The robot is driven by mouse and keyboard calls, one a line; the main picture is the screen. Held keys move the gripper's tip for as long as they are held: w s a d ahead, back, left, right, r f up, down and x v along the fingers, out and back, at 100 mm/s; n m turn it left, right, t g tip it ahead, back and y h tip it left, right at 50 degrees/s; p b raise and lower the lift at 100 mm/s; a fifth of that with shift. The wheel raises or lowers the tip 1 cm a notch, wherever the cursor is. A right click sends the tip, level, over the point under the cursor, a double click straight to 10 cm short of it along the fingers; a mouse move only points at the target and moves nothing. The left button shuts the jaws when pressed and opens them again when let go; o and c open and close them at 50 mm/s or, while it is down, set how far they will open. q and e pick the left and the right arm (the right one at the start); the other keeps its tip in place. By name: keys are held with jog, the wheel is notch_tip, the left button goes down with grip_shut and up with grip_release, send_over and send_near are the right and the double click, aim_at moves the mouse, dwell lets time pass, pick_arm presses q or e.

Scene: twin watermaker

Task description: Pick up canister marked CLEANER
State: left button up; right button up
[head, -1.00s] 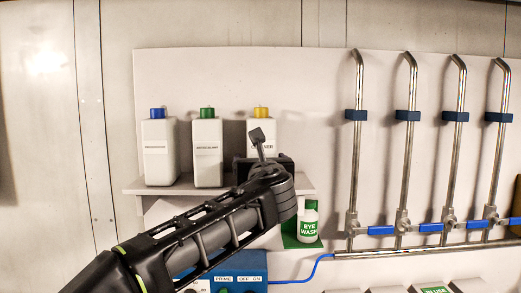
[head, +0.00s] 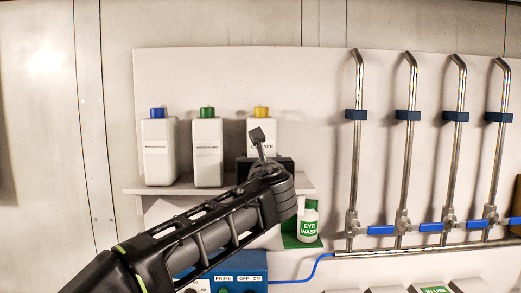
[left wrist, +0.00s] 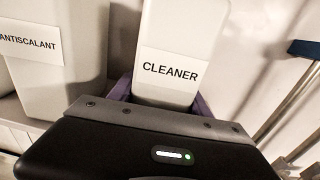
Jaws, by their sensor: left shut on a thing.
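The CLEANER canister (head: 262,128) is white with a yellow cap and stands upright at the right end of the shelf. My left gripper (head: 263,165) is in front of it and hides its lower part in the head view. In the left wrist view the canister (left wrist: 184,45) shows its CLEANER label straight ahead. The left gripper (left wrist: 162,97) is shut on it, with a dark purple finger along each side. The fingertips and the canister's base are hidden. My right gripper is not in view.
A green-capped canister (head: 207,150) and a blue-capped canister (head: 159,150) stand to the left on the shelf (head: 150,189). An eye wash bottle (head: 308,222) sits below right. Steel pipes (head: 354,150) with blue-handled valves rise at the right.

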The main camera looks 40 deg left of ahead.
aim_at(260, 115)
pick_arm(q)
grip_shut()
jog(key=shift+r, duration=0.15)
jog(key=shift+r, duration=0.15)
notch_tip(260, 115, up, 10)
jog(key=shift+f+p, duration=0.15)
jog(key=shift+p, duration=0.85)
